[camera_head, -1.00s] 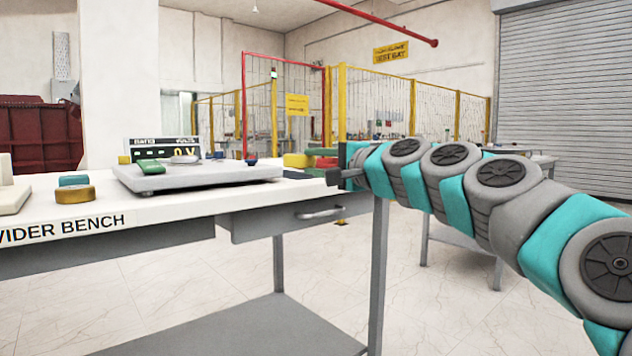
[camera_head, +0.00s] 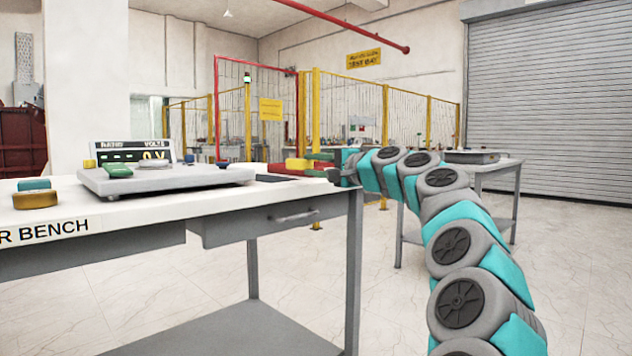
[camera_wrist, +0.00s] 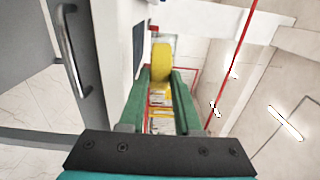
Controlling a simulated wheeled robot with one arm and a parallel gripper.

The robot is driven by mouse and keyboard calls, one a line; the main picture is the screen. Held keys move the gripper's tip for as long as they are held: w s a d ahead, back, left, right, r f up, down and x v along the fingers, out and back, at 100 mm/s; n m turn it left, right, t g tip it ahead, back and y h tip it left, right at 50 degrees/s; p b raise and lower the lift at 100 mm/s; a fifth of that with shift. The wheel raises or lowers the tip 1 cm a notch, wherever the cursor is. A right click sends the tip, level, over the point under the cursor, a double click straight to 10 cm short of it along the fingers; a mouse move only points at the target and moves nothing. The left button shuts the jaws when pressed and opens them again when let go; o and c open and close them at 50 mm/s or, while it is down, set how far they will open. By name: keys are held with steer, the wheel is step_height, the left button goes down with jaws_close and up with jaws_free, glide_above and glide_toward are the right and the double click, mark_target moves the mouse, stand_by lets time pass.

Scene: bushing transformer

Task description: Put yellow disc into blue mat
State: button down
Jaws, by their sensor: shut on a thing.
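My gripper (camera_wrist: 162,74) has green fingers and is shut on a bright yellow disc (camera_wrist: 161,60), held on edge at the fingertips. In the head view the disc (camera_head: 296,165) shows at the right end of the white bench, with my gripper (camera_head: 309,165) reaching in from the right. A dark blue flat patch (camera_head: 272,178), which looks like the mat, lies on the bench just left of the gripper. It also shows in the wrist view (camera_wrist: 138,42), left of the disc. The disc appears apart from it; its height above the bench is hard to tell.
A grey scale (camera_head: 165,179) with a green piece (camera_head: 118,170) on it stands on the bench (camera_head: 130,213). An orange-yellow disc (camera_head: 35,199) and a teal piece (camera_head: 34,184) lie at the left. A drawer handle (camera_head: 295,217) projects from the bench front. A second table (camera_head: 480,168) stands behind right.

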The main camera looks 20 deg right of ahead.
steer(key=shift+w+d, duration=0.5)
steer(key=shift+f+b, duration=0.6)
steer(key=shift+f, duration=1.15)
steer(key=c, duration=0.6)
jaws_free()
steer(key=shift+f, duration=0.15)
steer(key=v, duration=1.2)
steer(key=shift+p, duration=0.4)
